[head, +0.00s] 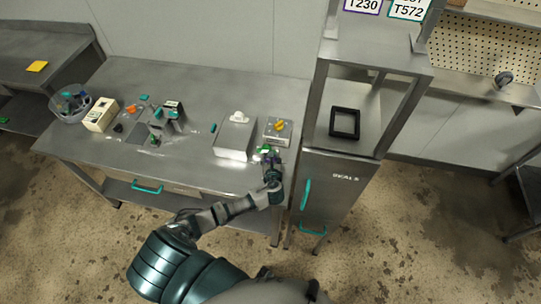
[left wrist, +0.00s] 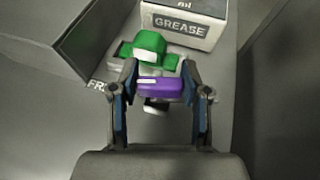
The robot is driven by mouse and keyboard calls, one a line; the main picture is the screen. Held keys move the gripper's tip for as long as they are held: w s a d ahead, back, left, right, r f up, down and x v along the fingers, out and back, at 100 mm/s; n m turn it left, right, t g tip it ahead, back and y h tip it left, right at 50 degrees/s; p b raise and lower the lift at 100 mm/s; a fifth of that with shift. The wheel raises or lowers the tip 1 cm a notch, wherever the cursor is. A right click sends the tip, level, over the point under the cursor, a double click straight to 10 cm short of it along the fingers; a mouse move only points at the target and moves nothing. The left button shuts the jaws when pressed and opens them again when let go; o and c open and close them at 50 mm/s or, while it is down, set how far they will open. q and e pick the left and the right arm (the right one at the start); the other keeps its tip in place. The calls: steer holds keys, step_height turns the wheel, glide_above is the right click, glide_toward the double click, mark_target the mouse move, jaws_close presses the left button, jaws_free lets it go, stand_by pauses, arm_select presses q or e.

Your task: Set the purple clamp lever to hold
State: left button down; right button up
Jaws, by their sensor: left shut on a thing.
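The purple clamp lever (left wrist: 161,87) shows in the left wrist view between the two fingers of my left gripper (left wrist: 160,92), which is shut on it. A green clamp part (left wrist: 149,44) sits just beyond the lever. White lettering starting with "FR" is partly visible on the surface at the left; the rest of it is hidden. In the head view my left gripper (head: 268,158) is at the right front of the steel bench, and the lever is too small to make out clearly there. My right gripper is not in view.
A grease box (left wrist: 182,24) stands just beyond the clamp; in the head view it carries a yellow part (head: 280,126). A grey box (head: 235,138) is close on the left. The steel cabinet (head: 335,195) stands close on the right. The bench front (head: 190,168) is clear.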

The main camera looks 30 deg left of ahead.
arm_select(q)
steer(key=shift+n+g+y+p, duration=0.3)
steer(key=shift+n+g+y, duration=0.2)
steer(key=shift+n+y, duration=0.3)
steer(key=c, duration=0.5)
jaws_free()
steer(key=v, duration=1.2)
steer(key=shift+f, duration=0.1)
